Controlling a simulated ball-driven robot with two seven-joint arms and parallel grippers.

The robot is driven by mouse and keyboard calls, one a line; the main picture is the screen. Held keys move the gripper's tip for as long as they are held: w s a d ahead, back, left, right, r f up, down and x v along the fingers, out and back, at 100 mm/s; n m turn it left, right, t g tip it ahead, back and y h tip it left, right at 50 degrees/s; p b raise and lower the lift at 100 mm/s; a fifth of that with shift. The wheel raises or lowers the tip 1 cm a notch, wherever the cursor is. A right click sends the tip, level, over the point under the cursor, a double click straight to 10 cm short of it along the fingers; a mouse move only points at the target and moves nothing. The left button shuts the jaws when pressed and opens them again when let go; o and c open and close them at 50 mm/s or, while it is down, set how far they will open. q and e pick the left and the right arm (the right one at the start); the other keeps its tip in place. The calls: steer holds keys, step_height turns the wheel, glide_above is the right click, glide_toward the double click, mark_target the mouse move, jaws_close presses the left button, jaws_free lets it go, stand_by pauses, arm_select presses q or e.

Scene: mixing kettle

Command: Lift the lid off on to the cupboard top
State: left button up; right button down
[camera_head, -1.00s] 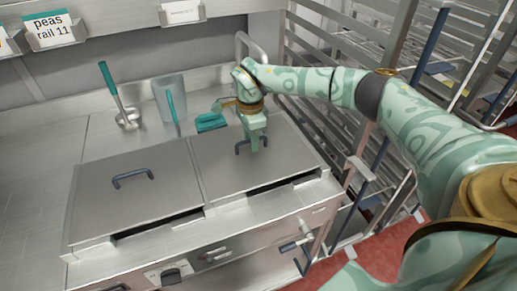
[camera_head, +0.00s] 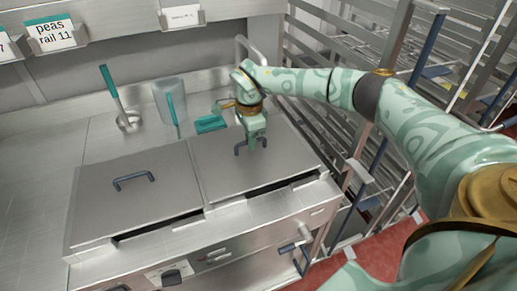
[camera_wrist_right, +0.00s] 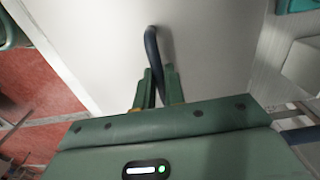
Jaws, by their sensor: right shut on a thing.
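Two flat steel lids with dark blue bar handles lie side by side on the kettle. The right lid (camera_head: 225,170) lies flat, and a dark gap shows along its front edge. My right gripper (camera_head: 251,146) reaches down from above and is shut on that lid's handle (camera_head: 240,149). In the right wrist view the fingers (camera_wrist_right: 158,90) close around the dark blue handle (camera_wrist_right: 152,45) over the pale lid surface (camera_wrist_right: 95,35). The left lid (camera_head: 120,197) lies flat with its handle (camera_head: 133,179) free. My left gripper is not in view.
Behind the lids stand a clear jug (camera_head: 170,100), a ladle with a teal handle (camera_head: 112,92) and a teal brush-like thing (camera_head: 210,124). A curved pipe (camera_head: 255,45) rises behind my wrist. A wire rack (camera_head: 340,75) stands at the right. Bare steel worktop (camera_head: 30,185) is at the left.

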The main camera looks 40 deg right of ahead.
steer(key=shift+r+p, duration=1.95)
steer(key=shift+r, duration=0.4)
steer(key=shift+f, duration=0.1)
